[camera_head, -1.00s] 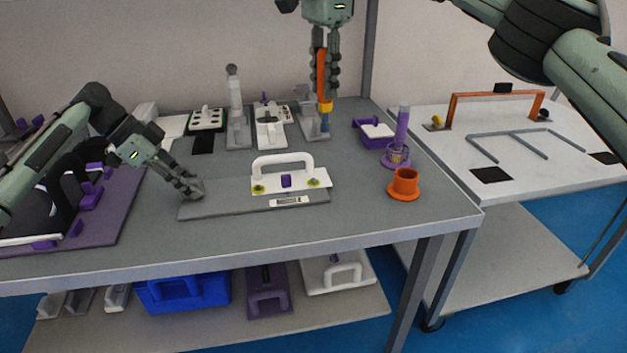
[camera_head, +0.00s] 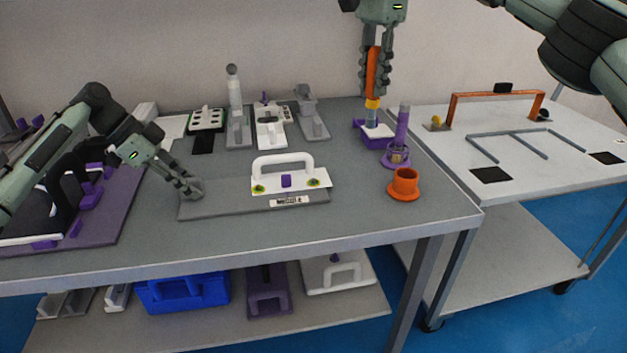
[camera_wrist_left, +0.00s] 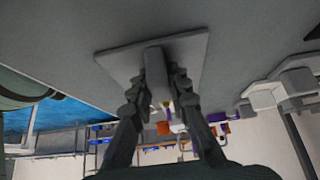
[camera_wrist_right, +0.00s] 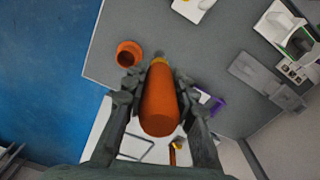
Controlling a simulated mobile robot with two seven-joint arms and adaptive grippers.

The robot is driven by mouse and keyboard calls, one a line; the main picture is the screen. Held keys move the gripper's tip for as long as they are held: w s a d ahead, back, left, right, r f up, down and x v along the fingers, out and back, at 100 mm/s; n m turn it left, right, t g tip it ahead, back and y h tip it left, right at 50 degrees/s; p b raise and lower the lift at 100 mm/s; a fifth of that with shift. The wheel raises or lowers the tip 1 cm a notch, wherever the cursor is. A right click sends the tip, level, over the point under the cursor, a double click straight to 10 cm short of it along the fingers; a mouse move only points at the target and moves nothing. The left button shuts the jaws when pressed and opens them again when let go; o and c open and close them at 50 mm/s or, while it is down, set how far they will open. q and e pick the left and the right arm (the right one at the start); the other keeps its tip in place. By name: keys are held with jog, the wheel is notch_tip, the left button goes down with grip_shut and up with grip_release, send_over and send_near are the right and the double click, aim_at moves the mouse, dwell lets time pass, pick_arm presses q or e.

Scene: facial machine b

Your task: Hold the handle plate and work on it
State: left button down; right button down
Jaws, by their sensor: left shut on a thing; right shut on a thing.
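The white handle plate (camera_head: 318,180) with its arched handle, a purple block and green-yellow spots lies on a grey base plate (camera_head: 225,205) on the table. My left gripper (camera_head: 190,190) is shut at the left end of the base plate, on a grey upright piece that shows in the left wrist view (camera_wrist_left: 155,70). My right gripper (camera_head: 374,85) is shut on an orange-handled tool (camera_head: 373,72) with a yellow band and a blue-grey lower end. The tool hangs upright over the purple box with a white top (camera_head: 376,133); contact with it is unclear. The right wrist view shows the tool's orange handle (camera_wrist_right: 159,100).
A purple post (camera_head: 402,130) stands right of the purple box, and an orange cup (camera_head: 404,184) stands near the table's right edge. Several fixtures (camera_head: 270,125) line the back. A second white table (camera_head: 540,150) is at right. The front of the table is clear.

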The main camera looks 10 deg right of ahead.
dwell(0.6)
jog(key=a, duration=1.2)
jog(key=shift+d, duration=0.1)
notch_tip(320, 180, down, 7)
jog(key=c, duration=1.7)
grip_release()
jog(key=shift+c, duration=0.2)
grip_shut()
